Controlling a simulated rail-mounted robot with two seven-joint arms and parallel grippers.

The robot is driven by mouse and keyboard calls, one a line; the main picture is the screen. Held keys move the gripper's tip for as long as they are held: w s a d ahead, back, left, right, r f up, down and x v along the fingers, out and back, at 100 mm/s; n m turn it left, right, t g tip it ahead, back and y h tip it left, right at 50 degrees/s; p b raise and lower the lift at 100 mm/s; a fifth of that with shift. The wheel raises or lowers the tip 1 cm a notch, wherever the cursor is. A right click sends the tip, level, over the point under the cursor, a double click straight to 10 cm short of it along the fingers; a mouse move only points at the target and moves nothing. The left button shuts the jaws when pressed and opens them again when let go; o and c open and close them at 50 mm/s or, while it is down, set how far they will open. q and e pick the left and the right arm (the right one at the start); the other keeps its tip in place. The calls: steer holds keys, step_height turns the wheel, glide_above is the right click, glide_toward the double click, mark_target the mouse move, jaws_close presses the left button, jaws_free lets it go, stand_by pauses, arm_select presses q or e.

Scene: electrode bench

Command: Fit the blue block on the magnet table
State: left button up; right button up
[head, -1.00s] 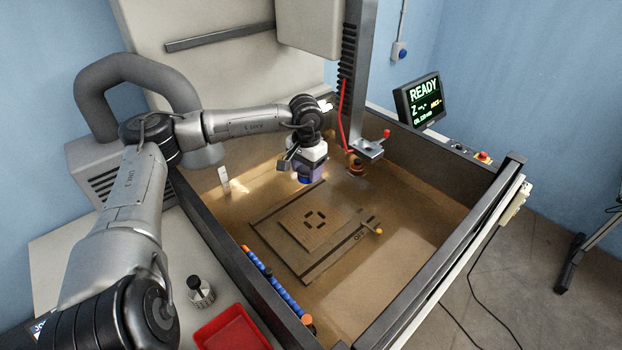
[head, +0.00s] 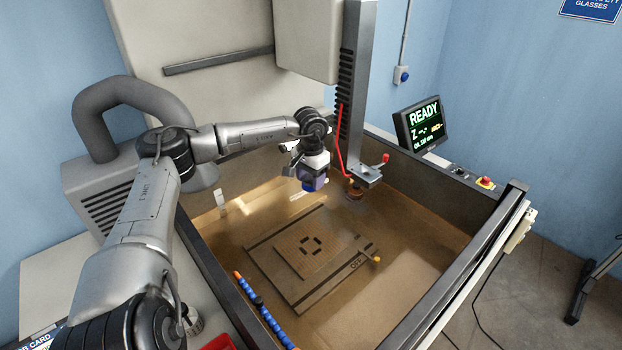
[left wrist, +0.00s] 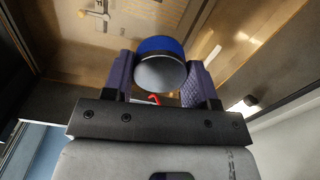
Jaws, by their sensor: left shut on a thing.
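The magnet table (head: 332,284) lies flat on the tan floor of the tank. A raised square plate with dark slots (head: 290,247) sits on it, and a lever with an orange knob (head: 376,259) is at its right, by an OFF label. My left gripper (head: 312,181) is above the tank, beyond the table's far edge, apart from it. It is shut on the blue block (head: 309,188). In the left wrist view the blue block (left wrist: 160,45) is round, with a grey end face, between the purple finger pads (left wrist: 160,82). My right gripper is out of view.
The machine's column ends in a head with a red-knobbed clamp (head: 367,174), close right of my left gripper. Tank walls (head: 480,240) surround the table. A blue segmented hose (head: 265,312) runs along the near left wall. The tank floor right of the table is clear.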

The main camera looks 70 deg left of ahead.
arm_select(q)
steer(key=d+f+n+b, duration=0.1)
steer(key=f, duration=0.7)
steer(key=s+d+f+n+b, duration=0.1)
steer(key=f, duration=0.7)
steer(key=d+f+n+b, duration=0.1)
steer(key=f, duration=0.7)
steer(key=shift+s+d, duration=0.15)
steer(key=shift+s, duration=0.1)
steer(key=a+n, duration=0.1)
steer(key=n, duration=0.1)
steer(key=a+f+n, duration=0.1)
steer(key=w+a+n, duration=0.1)
steer(key=n, duration=0.1)
steer(key=shift+f+n, duration=0.2)
steer(key=shift+n, duration=0.1)
steer(key=shift+w+a+n, duration=0.15)
steer(key=shift+n, duration=0.45)
steer(key=shift+w+n, duration=0.1)
steer(key=shift+n, duration=0.9)
steer(key=shift+f+b, duration=0.85)
steer(key=shift+f, duration=0.4)
steer(key=shift+b, duration=0.3)
